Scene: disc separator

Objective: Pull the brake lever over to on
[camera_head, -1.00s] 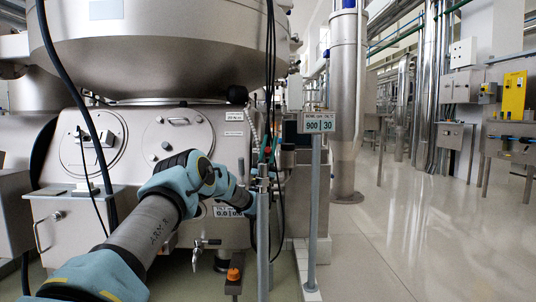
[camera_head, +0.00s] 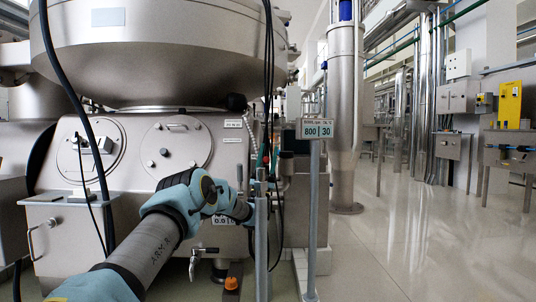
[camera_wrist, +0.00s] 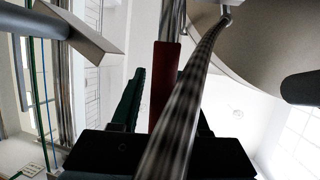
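In the wrist view a long red bar (camera_wrist: 165,82), which looks like the brake lever's grip, stands between the fingers of my gripper (camera_wrist: 164,76). A gap shows between the left green finger and the red bar, so the gripper looks open around it. The right finger is mostly hidden behind a dark ribbed hose (camera_wrist: 186,95) crossing close to the camera. In the head view my arm reaches to the front of the steel separator (camera_head: 140,140).
A grey post (camera_head: 262,240) and a sign post with an "800 | 30" display (camera_head: 317,129) stand right of my wrist. Black cables (camera_head: 75,100) hang in front of the separator. A steel box (camera_head: 70,225) stands at left. The floor (camera_head: 390,240) at right is clear.

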